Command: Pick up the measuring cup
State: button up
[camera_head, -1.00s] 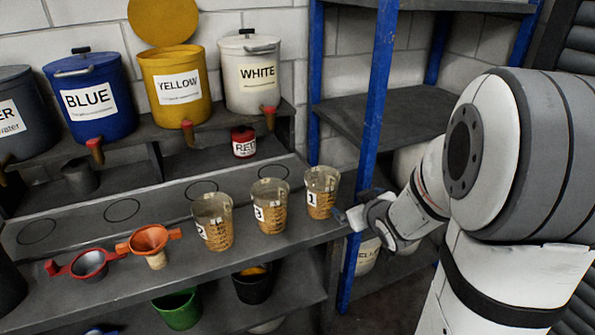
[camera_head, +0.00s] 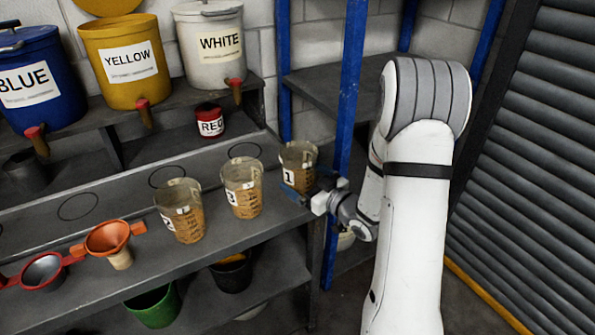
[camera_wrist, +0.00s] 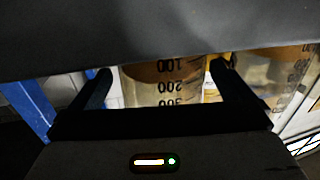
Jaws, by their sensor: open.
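Three clear measuring cups with scale marks stand upright in a row on the grey bench: the cup labelled 1 (camera_head: 297,168) at the right, the cup labelled 3 (camera_head: 243,190) in the middle, and another cup (camera_head: 181,213) at the left, its label hard to read. My gripper (camera_head: 318,196) is open at the right side of cup 1. In the wrist view, a cup (camera_wrist: 163,85) marked 100, 200, 300 shows between the two open fingers of my gripper (camera_wrist: 163,78). I cannot tell whether they touch it.
A blue shelf post (camera_head: 347,95) stands close behind my gripper. An orange funnel (camera_head: 107,238) and a red-handled one (camera_head: 42,270) sit left of the cups. A small RED can (camera_head: 209,121) and large paint tubs, including WHITE (camera_head: 212,45), stand behind.

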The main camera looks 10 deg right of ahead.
jog(key=x, duration=0.2)
jog(key=shift+w+a, duration=0.2)
jog(key=shift+w, duration=0.05)
jog(key=c, duration=1.2)
